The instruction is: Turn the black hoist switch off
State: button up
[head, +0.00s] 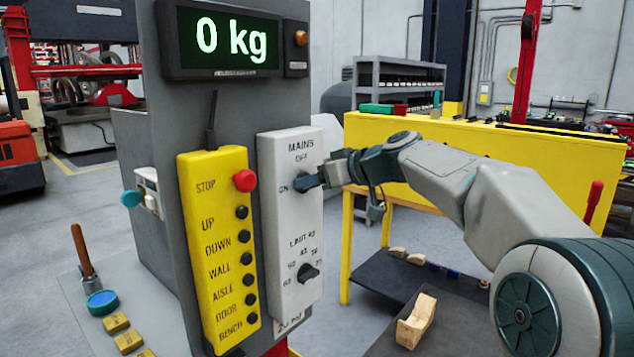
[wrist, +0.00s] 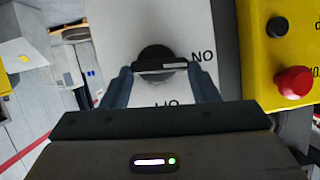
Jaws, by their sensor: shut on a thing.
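The black hoist switch (head: 306,183) is the upper knob on the white MAINS panel (head: 291,225), with OFF printed above it and ON to its left. In the wrist view the switch (wrist: 157,53) appears upside down, with its handle bar lying level and its light mark toward the ON label. My gripper (head: 322,179) reaches in from the right and partly covers the switch in the head view. In the wrist view my gripper (wrist: 160,70) has one finger at each end of the handle bar and is shut on it.
A yellow button box (head: 218,250) with a red stop button (head: 244,180) stands just left of the panel. A black limit knob (head: 308,273) is below the switch. The display (head: 233,38) above reads 0 kg. A yellow bench (head: 480,150) stands behind my arm.

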jog(key=shift+w+d+f+m+g+y+b, duration=0.25)
jog(key=shift+m+g+y+b, duration=0.6)
jog(key=shift+m, duration=1.2)
jog(key=shift+w+d+f+m+g+y+b, duration=0.1)
jog(key=shift+w+f+m+g+y+b, duration=0.15)
jog(key=shift+m+y, duration=1.4)
jog(key=shift+w+d+f+m+g+y+b, duration=0.2)
jog(key=shift+m+g+y+b, duration=0.45)
jog(key=shift+m, duration=1.85)
jog(key=o, duration=1)
jog(key=shift+t, duration=0.25)
jog(key=b+v, duration=0.1)
jog(key=v, duration=1.2)
jog(key=shift+s+d+b, duration=0.1)
jog(key=shift+d+b, duration=0.25)
jog(key=shift+d, duration=0.05)
